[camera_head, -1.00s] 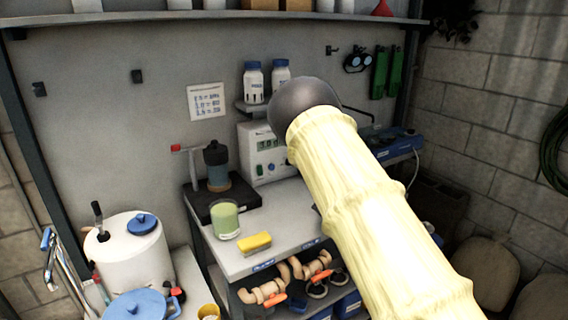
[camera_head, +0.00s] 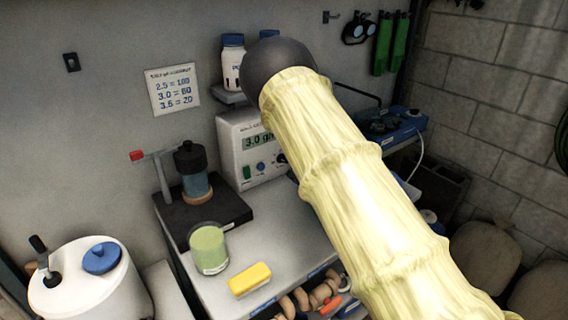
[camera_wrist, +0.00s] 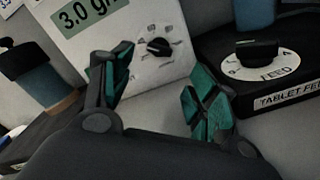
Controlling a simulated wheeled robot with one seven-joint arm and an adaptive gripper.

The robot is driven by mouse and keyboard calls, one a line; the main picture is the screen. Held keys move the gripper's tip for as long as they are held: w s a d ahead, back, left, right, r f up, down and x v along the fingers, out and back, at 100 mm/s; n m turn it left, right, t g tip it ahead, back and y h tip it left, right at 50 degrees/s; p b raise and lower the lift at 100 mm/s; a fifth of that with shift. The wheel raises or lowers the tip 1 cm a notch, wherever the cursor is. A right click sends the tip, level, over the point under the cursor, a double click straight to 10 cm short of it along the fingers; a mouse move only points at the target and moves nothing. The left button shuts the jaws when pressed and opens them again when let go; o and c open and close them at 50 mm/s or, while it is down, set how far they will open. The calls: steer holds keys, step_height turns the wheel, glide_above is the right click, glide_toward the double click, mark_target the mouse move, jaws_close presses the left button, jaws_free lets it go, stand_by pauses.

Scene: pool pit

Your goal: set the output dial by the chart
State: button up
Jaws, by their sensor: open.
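A white controller box (camera_head: 255,190) stands on the bench, and its display (camera_head: 260,141) reads 3.0 with a partly hidden unit. It has a black dial, seen in the wrist view (camera_wrist: 158,46) on a face with printed marks too small to read. The chart (camera_head: 172,89) on the back wall appears to read 2.5 = 100, 3.0 = 60, 3.5 = 20. In the wrist view my gripper (camera_wrist: 158,76) is open, its green-padded fingers apart in front of and just below the black dial, holding nothing. My arm hides the gripper in the head view.
A black tablet feeder (camera_wrist: 291,80) with a FEED dial (camera_wrist: 262,54) is right of the box in the wrist view. A green cup (camera_head: 209,248), yellow sponge (camera_head: 250,279) and bottle with a blue band (camera_head: 195,173) stand on the left of the bench.

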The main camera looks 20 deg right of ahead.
steer(key=shift+w+a+r+p, duration=0.55)
steer(key=shift+w+a+r, duration=0.3)
steer(key=shift+w+r, duration=0.25)
steer(key=w+f, duration=0.1)
steer(key=w, duration=0.2)
steer(key=w+a+f, duration=0.1)
steer(key=w, duration=0.1)
steer(key=shift+w+f+p, duration=0.1)
steer(key=shift+f+p, duration=0.25)
steer(key=shift+w+r, duration=0.1)
steer(key=shift+w, duration=0.05)
steer(key=shift+s+r, duration=0.4)
steer(key=shift+r, duration=0.1)
steer(key=shift+w+f, duration=0.3)
steer(key=shift+f, duration=0.05)
steer(key=shift+w+f, duration=0.15)
steer(key=shift+c, duration=1)
steer(key=shift+s+a+r, duration=0.1)
steer(key=shift+s+r, duration=0.1)
steer(key=c, duration=0.8)
steer(key=shift+a, duration=0.15)
steer(key=shift+f, duration=0.1)
